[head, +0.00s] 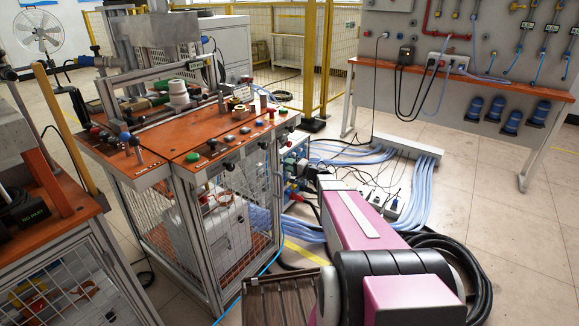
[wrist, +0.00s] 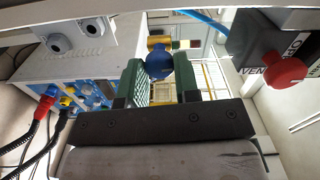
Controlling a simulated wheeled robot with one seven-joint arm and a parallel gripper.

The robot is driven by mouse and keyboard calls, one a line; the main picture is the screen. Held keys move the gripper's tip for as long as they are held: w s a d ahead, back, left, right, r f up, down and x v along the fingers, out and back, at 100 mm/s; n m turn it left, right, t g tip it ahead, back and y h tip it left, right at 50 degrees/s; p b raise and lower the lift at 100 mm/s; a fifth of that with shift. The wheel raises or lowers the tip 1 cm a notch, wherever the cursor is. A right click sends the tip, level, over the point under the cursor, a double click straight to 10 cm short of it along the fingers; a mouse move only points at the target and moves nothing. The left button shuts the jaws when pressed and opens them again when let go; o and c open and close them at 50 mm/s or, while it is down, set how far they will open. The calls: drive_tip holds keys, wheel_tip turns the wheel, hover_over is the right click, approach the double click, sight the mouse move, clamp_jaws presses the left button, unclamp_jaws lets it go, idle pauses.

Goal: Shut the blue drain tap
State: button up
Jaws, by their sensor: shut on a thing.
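The blue drain tap (wrist: 159,66) shows in the wrist view as a round blue knob with a brass-coloured piece just beyond it. My gripper (wrist: 162,72) has its two green-padded fingers on either side of the knob, shut on it. The dark gripper body fills the lower middle of the wrist view. In the head view my pink arm reaches forward to the right side of the orange-topped workstation (head: 205,140). My fingers and the tap cannot be made out there. The tap's handle angle is unclear.
A pale cabinet with blue sockets (wrist: 85,95) and plugged cables is on the left. Bundled hoses (head: 425,190) lie on the floor, right of the workstation. Open floor lies further right.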

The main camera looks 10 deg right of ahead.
drive_tip(key=shift+m, duration=0.6)
drive_tip(key=o, duration=0.9)
drive_tip(key=v, duration=1.1)
